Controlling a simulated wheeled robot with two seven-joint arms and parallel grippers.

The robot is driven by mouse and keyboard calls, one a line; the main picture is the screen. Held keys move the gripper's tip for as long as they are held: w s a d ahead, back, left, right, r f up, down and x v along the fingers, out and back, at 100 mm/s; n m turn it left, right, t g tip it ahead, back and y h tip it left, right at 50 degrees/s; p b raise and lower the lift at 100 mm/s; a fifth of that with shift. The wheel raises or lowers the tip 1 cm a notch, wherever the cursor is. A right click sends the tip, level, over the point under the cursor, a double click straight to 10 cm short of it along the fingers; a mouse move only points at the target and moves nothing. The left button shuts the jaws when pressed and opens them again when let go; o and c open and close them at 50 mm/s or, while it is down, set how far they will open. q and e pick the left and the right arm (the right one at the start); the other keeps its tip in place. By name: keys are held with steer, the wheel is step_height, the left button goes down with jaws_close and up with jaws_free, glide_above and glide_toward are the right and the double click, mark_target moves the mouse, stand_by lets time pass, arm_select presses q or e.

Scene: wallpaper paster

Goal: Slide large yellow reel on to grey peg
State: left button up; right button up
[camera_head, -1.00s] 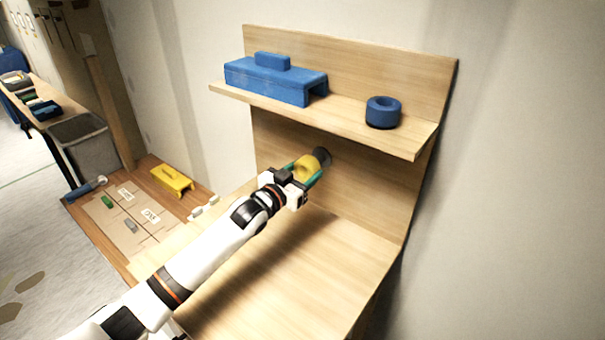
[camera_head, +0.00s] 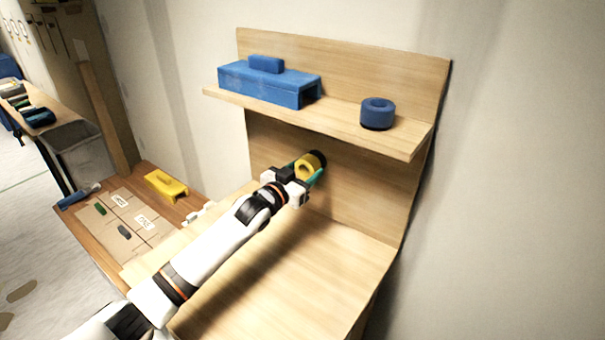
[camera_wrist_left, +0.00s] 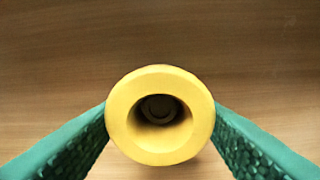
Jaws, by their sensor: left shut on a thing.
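The large yellow reel (camera_head: 306,165) is held between the green fingers of my left gripper (camera_head: 308,174), below the shelf and close to the back panel. In the left wrist view the reel (camera_wrist_left: 160,78) faces me end-on, with a finger touching each side. The round end of the grey peg (camera_wrist_left: 158,108) shows inside the reel's hole, a little above its middle. In the head view a dark round part of the peg (camera_head: 320,158) shows right behind the reel. How far the peg reaches into the hole is hard to tell. My right gripper is not in view.
Above is a wooden shelf (camera_head: 340,128) with a blue block-shaped holder (camera_head: 270,84) and a blue ring (camera_head: 377,113). The wooden worktop (camera_head: 300,270) below is bare. At the left, a low table bears a yellow handled block (camera_head: 165,185) and small parts.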

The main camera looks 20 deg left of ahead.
arm_select(q)
steer(key=shift+b+x, duration=0.4)
steer(key=shift+x, duration=0.45)
steer(key=o, duration=1.5)
steer(key=shift+c, duration=0.2)
steer(key=p+v, duration=0.5)
steer(key=v, duration=0.2)
